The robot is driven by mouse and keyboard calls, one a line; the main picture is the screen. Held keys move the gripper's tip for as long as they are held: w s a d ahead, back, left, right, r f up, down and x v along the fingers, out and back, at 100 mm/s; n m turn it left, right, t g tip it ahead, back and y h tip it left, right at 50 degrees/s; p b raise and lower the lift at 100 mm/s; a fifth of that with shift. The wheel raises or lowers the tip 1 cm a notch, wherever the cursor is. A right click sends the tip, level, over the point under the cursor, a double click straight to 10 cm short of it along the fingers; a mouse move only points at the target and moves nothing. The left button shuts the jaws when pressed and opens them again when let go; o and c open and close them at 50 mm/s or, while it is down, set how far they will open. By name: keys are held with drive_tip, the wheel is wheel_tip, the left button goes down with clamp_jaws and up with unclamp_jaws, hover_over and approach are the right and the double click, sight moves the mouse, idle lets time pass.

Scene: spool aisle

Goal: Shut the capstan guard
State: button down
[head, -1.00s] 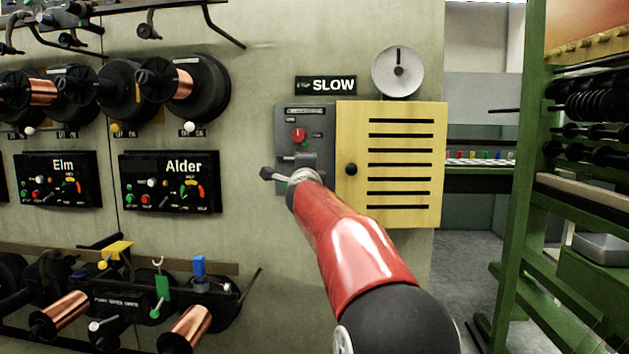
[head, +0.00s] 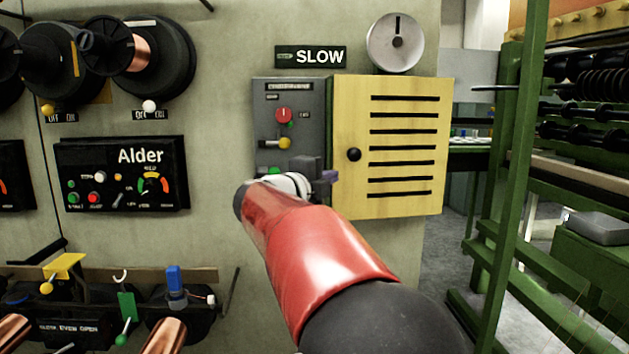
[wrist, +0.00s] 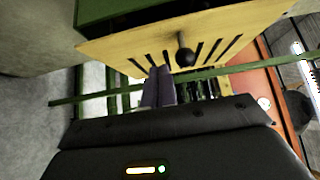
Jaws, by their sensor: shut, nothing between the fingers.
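The capstan guard is a yellow slotted door (head: 405,145) with a black knob (head: 354,154) near its left edge. It sits right of a grey control panel (head: 262,125) and reaches past the wall's right edge, so it seems to stand out from the wall; how far I cannot tell. My gripper (head: 328,177) is at the guard's lower left edge, below and left of the knob, its fingers pointing right. In the wrist view the shut, empty fingers (wrist: 160,74) point toward the slotted face (wrist: 140,52), left of the knob (wrist: 185,55). Whether they touch it I cannot tell.
Spools and the Alder panel (head: 122,174) are on the wall at left. A green rack (head: 506,150) stands at right, with open floor (head: 455,265) between.

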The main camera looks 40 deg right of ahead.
sight(341, 167)
drive_tip(key=w+d, duration=0.3)
drive_tip(key=d, duration=0.1)
drive_tip(key=shift+w+d+p, duration=0.15)
drive_tip(key=shift+w+p, duration=0.15)
drive_tip(key=shift+w, duration=0.1)
drive_tip(key=shift+w+d, duration=0.25)
drive_tip(key=shift+w, duration=0.2)
drive_tip(key=shift+w+r, duration=0.1)
